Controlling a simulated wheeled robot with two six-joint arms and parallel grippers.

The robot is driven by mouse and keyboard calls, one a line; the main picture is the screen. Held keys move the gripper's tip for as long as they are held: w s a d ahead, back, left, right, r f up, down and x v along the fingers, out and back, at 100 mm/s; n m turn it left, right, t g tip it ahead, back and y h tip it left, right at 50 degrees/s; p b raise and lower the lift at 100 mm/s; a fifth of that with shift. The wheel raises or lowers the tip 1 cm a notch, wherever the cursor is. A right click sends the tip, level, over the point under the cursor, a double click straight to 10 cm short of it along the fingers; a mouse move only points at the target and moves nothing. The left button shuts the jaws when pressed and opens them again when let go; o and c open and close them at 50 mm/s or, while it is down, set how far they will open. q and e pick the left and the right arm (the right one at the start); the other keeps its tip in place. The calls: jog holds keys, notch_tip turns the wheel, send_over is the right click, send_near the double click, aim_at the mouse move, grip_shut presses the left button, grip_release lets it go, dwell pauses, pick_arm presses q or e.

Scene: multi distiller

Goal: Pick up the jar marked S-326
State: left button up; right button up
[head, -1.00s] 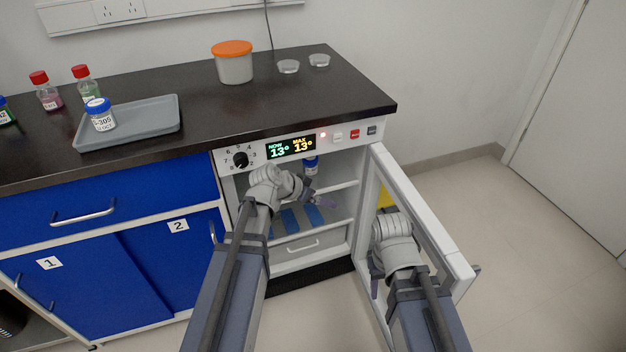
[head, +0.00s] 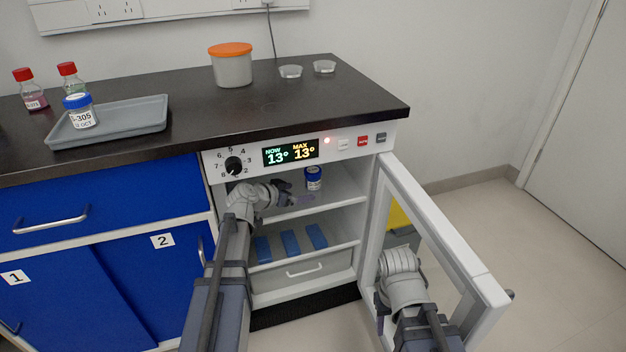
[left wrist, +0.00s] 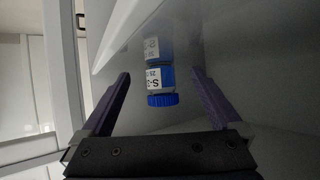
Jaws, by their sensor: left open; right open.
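A small jar with a blue lid and white label (head: 314,180) stands on the upper shelf of the open cabinet. In the left wrist view the jar (left wrist: 159,78) appears upside down between the two fingers, with a gap on each side. Its label begins "S-3"; the rest is unclear. My left gripper (head: 304,199) is open inside the cabinet, just in front of and left of the jar; its fingers also show in the left wrist view (left wrist: 160,74). My right gripper (head: 383,304) is low by the open door, partly hidden, and holds nothing visible.
The cabinet's glass door (head: 440,235) stands open to the right. Blue blocks (head: 290,243) lie on the lower shelf. Another blue-lidded jar, marked S-305 (head: 80,111), stands on a grey tray (head: 140,117) on the counter. An orange-lidded tub (head: 232,66) stands farther back.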

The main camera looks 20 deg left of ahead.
aim_at(308, 183)
pick_arm(q)
jog(key=w, duration=0.1)
jog(key=w+d, duration=0.1)
jog(key=w, duration=0.1)
jog(key=w+d, duration=0.1)
jog(key=w, duration=0.1)
jog(key=shift+w+d, duration=0.1)
jog(key=shift+w, duration=0.1)
jog(key=w, duration=0.1)
jog(key=w+d, duration=0.1)
jog(key=w, duration=0.1)
jog(key=w+d, duration=0.1)
jog(key=shift+w+f+b, duration=0.35)
jog(key=shift+s, duration=0.1)
jog(key=c, duration=1.5)
jog(key=shift+o, duration=0.2)
jog(key=shift+r, duration=0.15)
